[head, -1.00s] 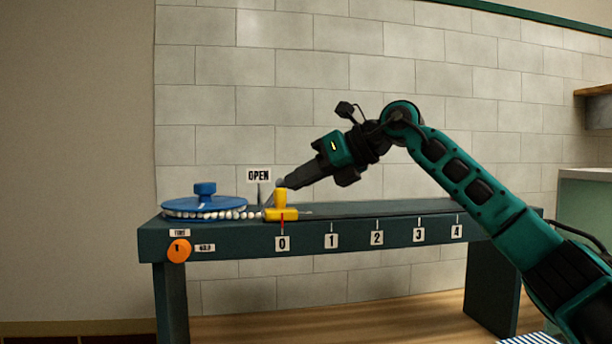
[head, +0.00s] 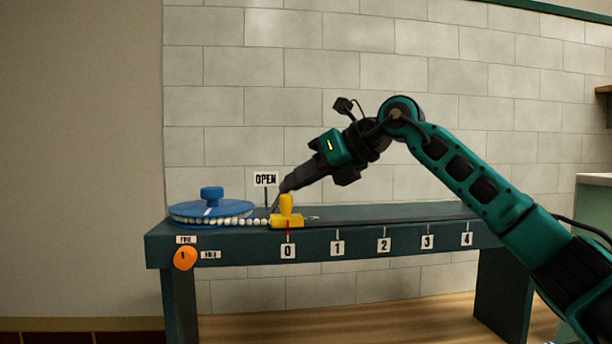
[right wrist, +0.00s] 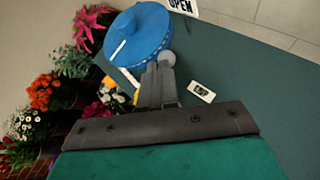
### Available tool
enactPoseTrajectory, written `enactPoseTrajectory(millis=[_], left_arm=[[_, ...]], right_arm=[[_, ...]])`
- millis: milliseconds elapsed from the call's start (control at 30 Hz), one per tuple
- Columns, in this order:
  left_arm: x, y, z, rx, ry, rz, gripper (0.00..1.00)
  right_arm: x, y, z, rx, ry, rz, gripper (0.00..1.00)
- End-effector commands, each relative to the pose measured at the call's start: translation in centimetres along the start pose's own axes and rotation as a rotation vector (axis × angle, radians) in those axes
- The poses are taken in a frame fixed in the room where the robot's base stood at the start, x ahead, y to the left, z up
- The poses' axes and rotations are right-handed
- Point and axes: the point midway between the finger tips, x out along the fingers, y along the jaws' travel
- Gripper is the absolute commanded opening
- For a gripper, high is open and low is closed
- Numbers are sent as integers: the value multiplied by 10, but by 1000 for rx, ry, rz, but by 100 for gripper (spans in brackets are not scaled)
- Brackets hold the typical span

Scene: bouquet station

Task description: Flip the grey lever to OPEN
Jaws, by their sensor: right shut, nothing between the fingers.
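The grey lever (head: 276,202) stands on the bench just behind the yellow slider (head: 286,206), tilted, its top partly hidden by my right gripper. Its round grey knob (right wrist: 167,57) shows in the right wrist view at the fingertips. The OPEN sign (head: 265,179) stands behind and left of the lever. My right gripper (head: 285,187) is shut and empty, reaching down from the right with its tips at the knob; I cannot tell whether they touch. A small label (right wrist: 201,91) lies right of the fingers in the wrist view, too blurred to read surely. My left gripper is not in view.
A blue disc (head: 211,212) with pale beads around it lies left of the lever. An orange knob (head: 185,257) is on the bench front, beside a numbered scale. The bench top (head: 400,212) to the right is mostly clear. Flowers (right wrist: 45,92) show in the wrist view.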

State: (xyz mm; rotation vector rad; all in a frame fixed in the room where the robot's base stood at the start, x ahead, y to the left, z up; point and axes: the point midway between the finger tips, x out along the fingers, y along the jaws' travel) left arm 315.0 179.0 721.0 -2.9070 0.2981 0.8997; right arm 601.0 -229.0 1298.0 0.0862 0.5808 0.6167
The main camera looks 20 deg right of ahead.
Motion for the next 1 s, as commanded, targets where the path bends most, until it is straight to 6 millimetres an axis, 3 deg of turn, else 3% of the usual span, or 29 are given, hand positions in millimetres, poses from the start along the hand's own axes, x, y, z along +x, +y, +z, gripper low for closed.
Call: enactPoseTrajectory(millis=[500, 1000], left_arm=[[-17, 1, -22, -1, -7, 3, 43], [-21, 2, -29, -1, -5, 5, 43]], right_arm=[[13, 24, 20, 0, 0, 2, 0], [10, 26, 26, 0, 0, 0, 0]])
